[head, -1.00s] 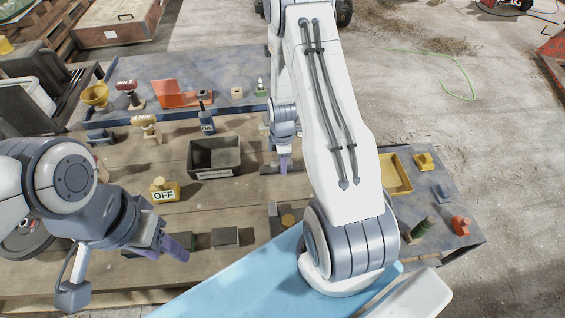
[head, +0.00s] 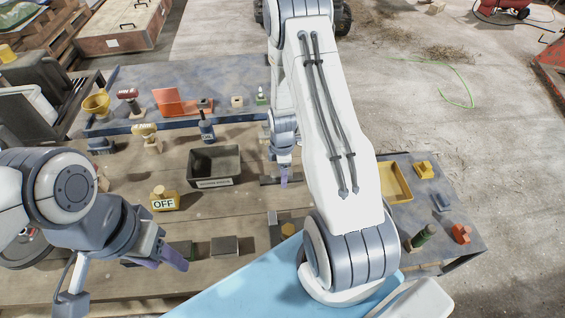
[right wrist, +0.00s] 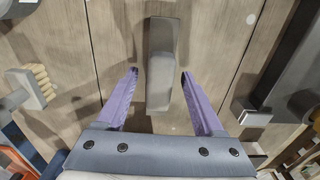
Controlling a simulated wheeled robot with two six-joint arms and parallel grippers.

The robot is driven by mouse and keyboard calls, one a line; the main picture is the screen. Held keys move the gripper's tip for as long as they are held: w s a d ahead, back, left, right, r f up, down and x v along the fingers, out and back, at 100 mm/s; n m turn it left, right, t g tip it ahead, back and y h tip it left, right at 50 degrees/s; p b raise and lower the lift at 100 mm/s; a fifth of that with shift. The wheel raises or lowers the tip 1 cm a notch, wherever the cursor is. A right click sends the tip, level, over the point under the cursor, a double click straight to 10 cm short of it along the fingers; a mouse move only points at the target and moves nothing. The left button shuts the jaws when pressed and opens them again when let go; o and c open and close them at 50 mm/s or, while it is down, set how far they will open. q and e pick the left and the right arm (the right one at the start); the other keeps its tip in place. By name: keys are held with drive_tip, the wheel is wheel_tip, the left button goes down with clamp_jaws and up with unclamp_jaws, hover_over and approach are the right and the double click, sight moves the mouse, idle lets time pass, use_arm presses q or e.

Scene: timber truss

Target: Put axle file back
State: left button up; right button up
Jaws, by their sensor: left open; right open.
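My right gripper (head: 284,174) is low over the wooden bench. In the right wrist view its two purple fingers (right wrist: 158,100) stand apart, open, on either side of a grey block-shaped piece (right wrist: 160,80). The piece has a darker grey part at its far end and is not gripped. I cannot tell for sure whether this is the axle file. In the head view a dark flat piece (head: 268,181) lies beside the right gripper, partly hidden by it. My left gripper (head: 160,258) is open and empty at the bench's front left.
A dark labelled bin (head: 214,182) stands on the bench left of my right gripper. A yellow block marked OFF (head: 165,200) is nearer the left gripper. A yellow tray (head: 396,182) is at the right. A brush (right wrist: 30,85) lies left in the wrist view.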

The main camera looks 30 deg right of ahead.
wheel_tip(320, 180, up, 12)
drive_tip(key=b, duration=0.1)
drive_tip(key=a+r, duration=0.4)
drive_tip(key=a, duration=0.3)
drive_tip(key=s+a+r+m, duration=0.1)
drive_tip(key=s+a+r, duration=0.15)
drive_tip(key=a, duration=0.25)
drive_tip(key=s+a+r+m, duration=0.1)
drive_tip(key=s+a+r, duration=0.15)
drive_tip(key=a, duration=0.35)
drive_tip(key=s+a+r+m, duration=0.1)
drive_tip(key=s+a+r, duration=0.1)
drive_tip(key=s, duration=0.5)
drive_tip(key=s+a+r+m+y, duration=0.1)
drive_tip(key=s+a+r+m, duration=0.1)
drive_tip(key=s+a, duration=0.3)
drive_tip(key=s, duration=0.3)
drive_tip(key=shift+a+m, duration=0.2)
drive_tip(key=shift+m, duration=0.1)
drive_tip(key=shift+r, duration=0.1)
